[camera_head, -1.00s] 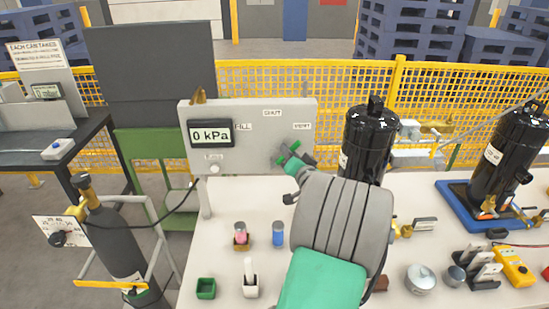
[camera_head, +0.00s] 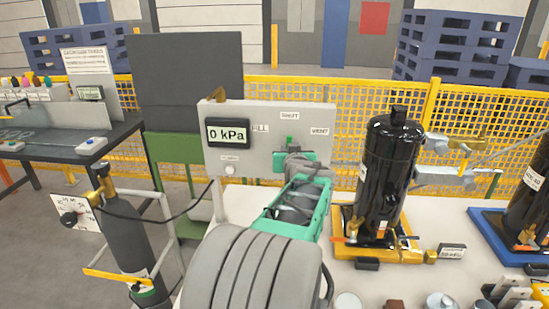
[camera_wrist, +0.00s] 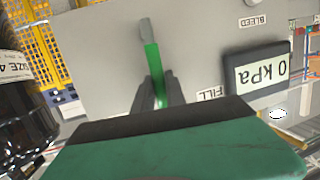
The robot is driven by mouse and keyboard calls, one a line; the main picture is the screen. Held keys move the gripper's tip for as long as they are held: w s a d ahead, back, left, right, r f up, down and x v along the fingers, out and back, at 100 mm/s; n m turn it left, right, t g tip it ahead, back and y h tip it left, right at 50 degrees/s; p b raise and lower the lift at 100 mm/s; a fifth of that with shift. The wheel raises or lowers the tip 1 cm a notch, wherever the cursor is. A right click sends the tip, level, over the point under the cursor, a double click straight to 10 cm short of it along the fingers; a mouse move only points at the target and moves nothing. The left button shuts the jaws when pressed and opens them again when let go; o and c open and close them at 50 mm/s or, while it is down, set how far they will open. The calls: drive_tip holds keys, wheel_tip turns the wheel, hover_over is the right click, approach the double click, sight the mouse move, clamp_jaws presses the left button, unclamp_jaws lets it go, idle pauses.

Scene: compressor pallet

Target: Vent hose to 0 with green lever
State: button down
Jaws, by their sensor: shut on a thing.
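The green lever (camera_head: 289,140) is on the grey panel (camera_head: 255,170), its green tip a little below the SHUT label (camera_head: 289,115). In the wrist view the lever (camera_wrist: 151,62) runs nearly straight up and down, with a grey end. My gripper (camera_head: 294,160) is at the lever, and in the wrist view its dark fingers (camera_wrist: 158,95) are shut on the green part. The pressure display (camera_head: 228,133) reads 0 kPa. The FILL label (camera_head: 260,128) is left of the lever and the VENT label (camera_head: 319,131) right. The lever's lower part is hidden by my gripper in the head view.
A black compressor (camera_head: 388,175) on a yellow base stands close to the right of the panel. A gas cylinder (camera_head: 124,235) with a hose is at left. A BLEED knob (camera_head: 230,170) sits under the display. A yellow mesh fence (camera_head: 350,110) runs behind.

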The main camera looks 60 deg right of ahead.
drive_tip(key=shift+f, duration=0.1)
idle(0.4)
drive_tip(key=c, duration=1.4)
unclamp_jaws()
drive_tip(key=shift+o, duration=0.2)
drive_tip(key=b+v, duration=0.1)
drive_tip(key=v, duration=0.7)
drive_tip(key=shift+w, duration=0.2)
